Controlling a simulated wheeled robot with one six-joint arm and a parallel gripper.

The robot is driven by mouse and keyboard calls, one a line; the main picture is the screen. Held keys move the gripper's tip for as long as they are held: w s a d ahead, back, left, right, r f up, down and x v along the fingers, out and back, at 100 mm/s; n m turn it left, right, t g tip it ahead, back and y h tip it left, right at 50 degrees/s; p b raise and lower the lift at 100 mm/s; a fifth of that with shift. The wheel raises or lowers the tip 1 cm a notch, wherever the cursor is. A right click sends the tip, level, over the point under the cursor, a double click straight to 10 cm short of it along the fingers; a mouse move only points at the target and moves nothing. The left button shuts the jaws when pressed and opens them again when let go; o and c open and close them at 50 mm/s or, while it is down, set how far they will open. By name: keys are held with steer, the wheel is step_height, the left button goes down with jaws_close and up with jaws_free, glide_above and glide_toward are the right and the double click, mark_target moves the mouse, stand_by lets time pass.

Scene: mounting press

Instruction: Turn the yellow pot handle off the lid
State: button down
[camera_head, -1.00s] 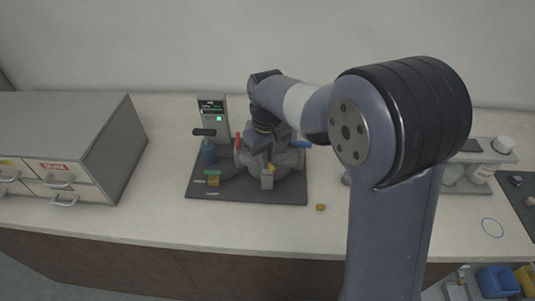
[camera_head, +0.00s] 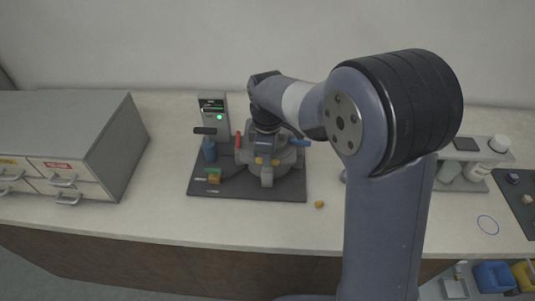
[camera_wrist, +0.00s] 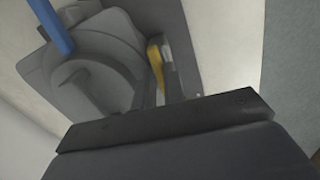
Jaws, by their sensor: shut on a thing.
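The grey press pot (camera_head: 287,160) stands on a dark mat with its round lid on top. A red handle (camera_head: 238,146) stands at its left and a blue handle (camera_head: 299,142) points out at its right. The blue handle also shows at the upper left of the wrist view (camera_wrist: 52,28). My gripper (camera_head: 265,153) points down over the front of the lid, shut on the yellow handle (camera_head: 260,161). In the wrist view the yellow handle (camera_wrist: 155,62) is a curved strip beside a grey finger. My gripper hides part of the handle and lid.
A small yellow-brown piece (camera_head: 319,204) lies right of the mat (camera_head: 196,188). Grey drawers (camera_head: 110,150) stand far left. The front counter is mostly clear.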

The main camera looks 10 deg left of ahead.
steer(key=shift+n, duration=0.4)
steer(key=c, duration=1.5)
jaws_free()
steer(key=shift+r, duration=0.1)
step_height(320, 180, up, 11)
steer(key=shift+f, duration=0.15)
steer(key=shift+f, duration=0.15)
step_height(320, 180, down, 11)
steer(key=shift+r, duration=0.15)
